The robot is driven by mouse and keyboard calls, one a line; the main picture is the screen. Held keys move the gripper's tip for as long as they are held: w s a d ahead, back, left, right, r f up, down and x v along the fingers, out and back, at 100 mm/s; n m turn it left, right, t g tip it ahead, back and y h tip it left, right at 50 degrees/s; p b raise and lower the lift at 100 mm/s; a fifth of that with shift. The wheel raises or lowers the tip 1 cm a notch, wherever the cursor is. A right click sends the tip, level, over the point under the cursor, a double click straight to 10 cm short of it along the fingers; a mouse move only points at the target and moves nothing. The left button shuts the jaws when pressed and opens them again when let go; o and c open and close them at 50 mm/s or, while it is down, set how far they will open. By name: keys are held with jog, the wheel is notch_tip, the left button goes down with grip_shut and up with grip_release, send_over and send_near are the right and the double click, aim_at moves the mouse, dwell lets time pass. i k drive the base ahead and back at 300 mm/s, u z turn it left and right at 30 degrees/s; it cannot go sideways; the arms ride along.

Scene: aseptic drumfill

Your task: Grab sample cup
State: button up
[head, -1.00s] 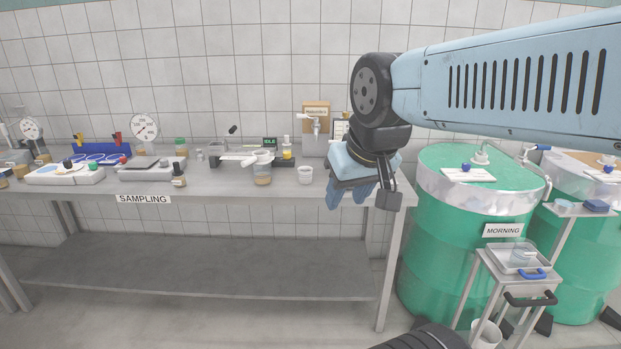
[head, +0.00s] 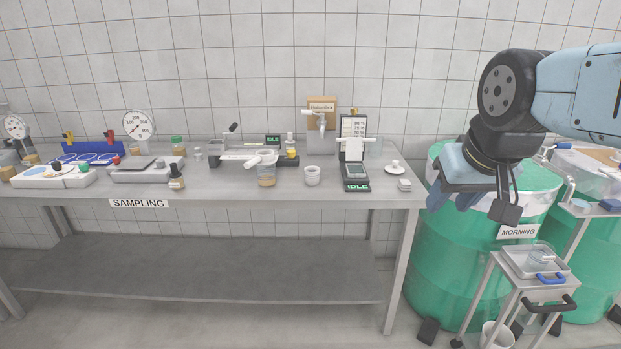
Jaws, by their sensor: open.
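My gripper (head: 453,200), with pale blue fingers, hangs open and empty to the right of the bench, in front of the green drum labelled MORNING. A small clear cup (head: 539,257) stands in a metal tray on the trolley, below and right of my gripper. I cannot tell which of these is the sample cup.
The steel SAMPLING bench (head: 230,193) holds scales, jars and a small device marked IDLE (head: 355,176). The green drum (head: 455,265) stands right of it. The trolley's tray (head: 517,264) has a blue handle. The bench's lower shelf (head: 200,268) is bare.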

aim_at(312, 176)
jog(key=z, duration=0.1)
jog(key=i, duration=1)
jog(key=u, duration=0.1)
